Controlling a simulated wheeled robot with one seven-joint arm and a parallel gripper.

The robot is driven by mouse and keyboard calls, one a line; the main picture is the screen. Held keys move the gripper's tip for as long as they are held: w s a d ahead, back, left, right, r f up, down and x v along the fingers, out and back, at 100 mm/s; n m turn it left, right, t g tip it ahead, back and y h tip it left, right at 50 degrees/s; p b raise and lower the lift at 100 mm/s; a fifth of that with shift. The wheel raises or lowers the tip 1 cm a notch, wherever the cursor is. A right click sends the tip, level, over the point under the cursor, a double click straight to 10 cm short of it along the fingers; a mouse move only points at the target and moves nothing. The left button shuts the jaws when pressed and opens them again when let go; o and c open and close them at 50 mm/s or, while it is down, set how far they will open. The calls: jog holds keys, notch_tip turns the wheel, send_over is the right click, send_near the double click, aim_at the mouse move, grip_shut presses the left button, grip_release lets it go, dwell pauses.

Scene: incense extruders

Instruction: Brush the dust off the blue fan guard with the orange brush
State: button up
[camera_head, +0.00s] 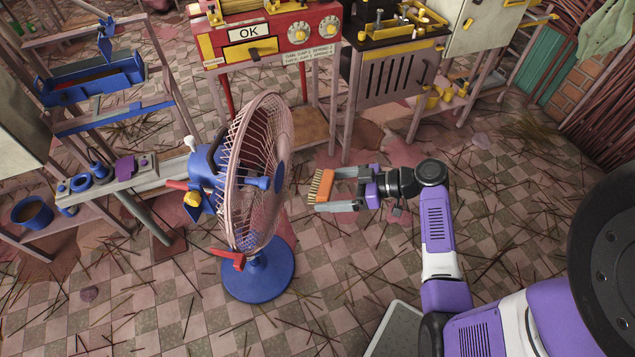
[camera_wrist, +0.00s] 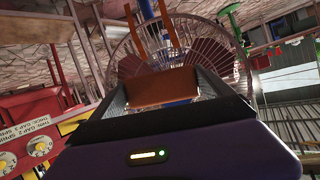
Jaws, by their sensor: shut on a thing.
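A standing fan with a round blue base (camera_head: 258,278) is left of my gripper in the head view. Its wire fan guard (camera_head: 240,165) looks dusty pinkish-grey, with blue at the hub. My gripper (camera_head: 340,190) is shut on the orange brush (camera_head: 325,184), with the pale bristles facing the fan. A visible gap separates the bristles from the guard in the head view. In the wrist view the orange brush (camera_wrist: 163,88) sits between the fingers and hides part of the guard (camera_wrist: 243,62) behind it. The bristles are hidden there.
A red machine (camera_head: 275,40) marked OK and a dark cabinet (camera_head: 395,75) stand behind. A bench (camera_head: 130,175) with blue parts is left of the fan. Thin sticks litter the tiled floor (camera_head: 350,270), which is otherwise open around the fan's base.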

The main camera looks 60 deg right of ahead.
jog(key=shift+r, duration=0.35)
jog(key=shift+w+a, duration=0.35)
jog(key=shift+w, duration=0.55)
jog(key=shift+w+a, duration=0.35)
jog(key=shift+w, duration=0.6)
jog(key=shift+w+a, duration=0.35)
jog(key=shift+w, duration=0.55)
jog(key=shift+w+a, duration=0.3)
jog(key=shift+w, duration=0.55)
